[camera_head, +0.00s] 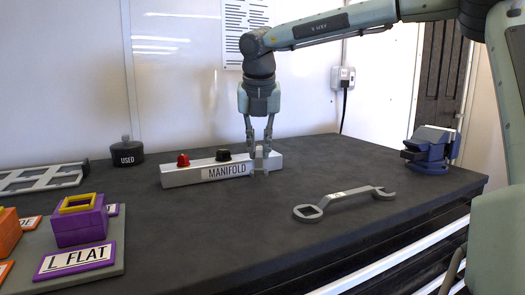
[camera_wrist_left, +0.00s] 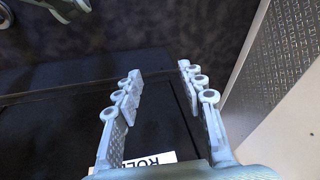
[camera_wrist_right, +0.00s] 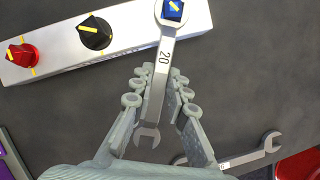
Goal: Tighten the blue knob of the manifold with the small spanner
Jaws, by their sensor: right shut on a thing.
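The white manifold (camera_head: 178,177) lies on the dark table in the head view. Its blue knob (camera_wrist_right: 173,10) shows at the top of the right wrist view, with a yellow mark. The small spanner (camera_wrist_right: 160,62), grey and marked 20, has its ring end around the blue knob in that view; how far down it sits is unclear. My right gripper (camera_wrist_right: 160,77) is shut on the spanner's shaft. In the head view, my right gripper (camera_head: 258,172) points down at the manifold's right end and hides the blue knob. My left gripper (camera_wrist_left: 158,72) is open and empty.
A larger spanner (camera_head: 340,198) lies on the table right of the manifold. The manifold also bears a red knob (camera_head: 183,160) and a black knob (camera_head: 223,155). A blue vise (camera_head: 430,152) stands at right. A purple block (camera_head: 78,222) and a labelled board occupy the left front.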

